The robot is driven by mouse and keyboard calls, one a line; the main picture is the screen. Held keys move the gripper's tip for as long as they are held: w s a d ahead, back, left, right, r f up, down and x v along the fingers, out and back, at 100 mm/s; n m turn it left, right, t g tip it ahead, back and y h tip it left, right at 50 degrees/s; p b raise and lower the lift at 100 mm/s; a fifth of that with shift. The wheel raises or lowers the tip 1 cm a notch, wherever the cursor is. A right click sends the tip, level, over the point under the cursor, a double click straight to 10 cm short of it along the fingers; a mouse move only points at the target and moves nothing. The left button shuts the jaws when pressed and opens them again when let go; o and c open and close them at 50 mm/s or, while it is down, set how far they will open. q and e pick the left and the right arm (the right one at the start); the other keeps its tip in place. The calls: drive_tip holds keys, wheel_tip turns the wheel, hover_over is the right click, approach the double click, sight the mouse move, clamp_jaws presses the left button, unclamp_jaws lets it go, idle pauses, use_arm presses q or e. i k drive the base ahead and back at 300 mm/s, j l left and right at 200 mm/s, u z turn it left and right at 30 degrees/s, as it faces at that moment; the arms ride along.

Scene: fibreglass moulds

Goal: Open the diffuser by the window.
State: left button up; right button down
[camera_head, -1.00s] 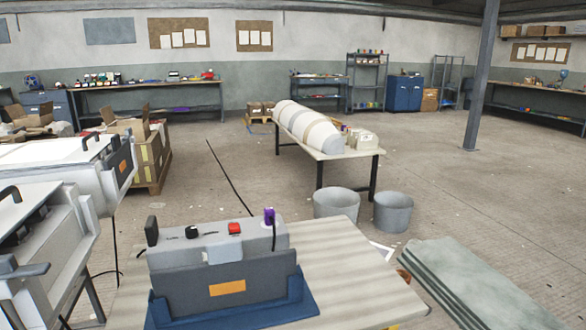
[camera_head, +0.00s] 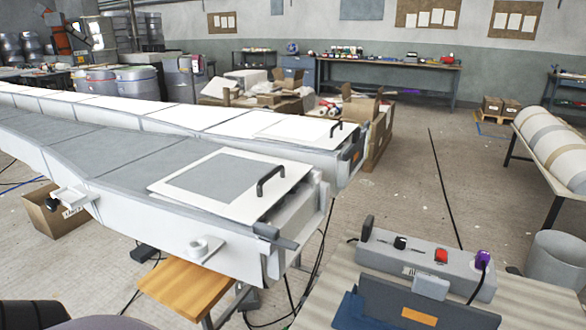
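No thing in view is plainly marked as the diffuser, and I see no clear window. Two long mould-like bodies run from the left towards the middle. The nearer long body (camera_head: 110,155) is grey on top with white sides; its near end carries a square panel (camera_head: 215,182) with a dark handle (camera_head: 270,180), lying flat. The farther long body (camera_head: 200,115) is white, with a similar flat panel (camera_head: 290,130) and dark handle (camera_head: 336,129). Neither gripper can be made out; dark rounded shapes at the bottom left may be part of me.
A grey control box (camera_head: 425,262) with buttons stands on a pale bench (camera_head: 530,300) at lower right. A wooden stool (camera_head: 190,290) and cables lie below the nearer body. A cardboard box (camera_head: 55,212) is at left. Open floor (camera_head: 410,190) lies beyond the bench.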

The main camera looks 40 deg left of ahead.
sight(240, 186)
drive_tip(key=u, duration=1.7)
drive_tip(key=i+j, duration=0.1)
drive_tip(key=j, duration=0.25)
drive_tip(key=i+j, duration=0.1)
drive_tip(key=j, duration=0.25)
drive_tip(key=i+j, duration=0.1)
drive_tip(key=j, duration=0.25)
drive_tip(key=i+j+z, duration=0.1)
drive_tip(key=j+z, duration=0.15)
drive_tip(key=j, duration=0.35)
